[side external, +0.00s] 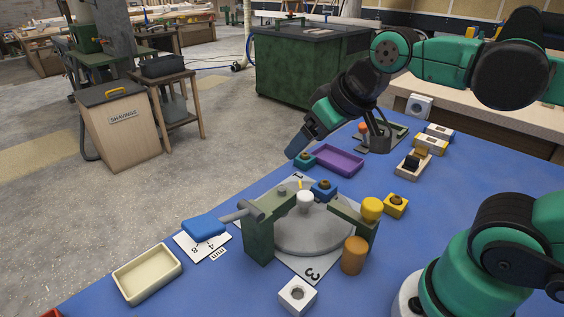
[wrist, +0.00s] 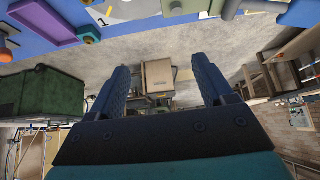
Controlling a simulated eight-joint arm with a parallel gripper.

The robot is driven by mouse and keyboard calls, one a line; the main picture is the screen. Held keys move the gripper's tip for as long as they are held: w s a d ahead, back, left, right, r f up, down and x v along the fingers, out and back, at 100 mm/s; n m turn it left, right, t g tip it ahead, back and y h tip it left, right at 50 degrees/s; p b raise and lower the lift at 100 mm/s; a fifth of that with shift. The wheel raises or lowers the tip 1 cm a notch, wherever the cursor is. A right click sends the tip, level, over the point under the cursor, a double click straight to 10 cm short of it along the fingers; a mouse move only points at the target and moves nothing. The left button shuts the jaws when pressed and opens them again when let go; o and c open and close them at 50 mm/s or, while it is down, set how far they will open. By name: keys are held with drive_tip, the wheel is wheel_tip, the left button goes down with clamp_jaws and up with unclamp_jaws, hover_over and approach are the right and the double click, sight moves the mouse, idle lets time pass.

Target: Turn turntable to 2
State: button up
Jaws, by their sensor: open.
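The turntable (side external: 295,238) is a round grey disc on a white plate on the blue table, in the side view. A white knob (side external: 305,202) stands on it. A 1 shows on the plate's far side and a 3 on its near side; I cannot see a 2. A small yellow mark (side external: 300,184) shows by the 1. Green posts flank the disc. My gripper (side external: 299,150) is above the table beyond the turntable, apart from it. In the wrist view my gripper (wrist: 162,75) has its blue fingers spread with nothing between them.
A purple tray (side external: 338,161) and a teal block (side external: 304,160) lie close below my gripper. Yellow and blue blocks, an orange cylinder (side external: 354,255) and a white block (side external: 298,296) surround the turntable.

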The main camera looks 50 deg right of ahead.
sight(305, 195)
drive_tip(key=w+d+n+g, duration=0.4)
drive_tip(key=g, duration=0.3)
drive_tip(key=f, duration=1.4)
drive_tip(key=shift+s+f, duration=0.3)
drive_tip(key=shift+s, duration=0.05)
clamp_jaws()
